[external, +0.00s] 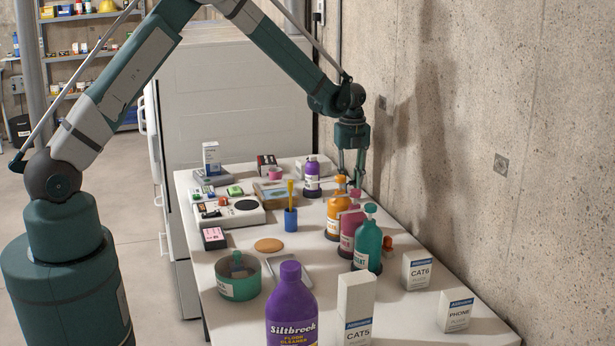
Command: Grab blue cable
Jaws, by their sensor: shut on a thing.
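My gripper (352,182) points down at the far right of the table, close to the concrete wall. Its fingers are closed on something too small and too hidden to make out. The fingertips are behind an orange bottle (336,222) and partly covered by the bottle tops. I cannot make out a blue cable anywhere in this view. White boxes marked CAT5 (356,306), CAT6 (416,271) and PHONE (455,313) stand on the near right part of the table.
Pink (350,236) and teal (367,246) bottles stand in front of my gripper. A purple bottle (312,177) stands to its left. A blue cup (291,220) holds a yellow-handled tool. A green pot (238,278) and large purple bottle (290,311) are nearer. The wall is close right.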

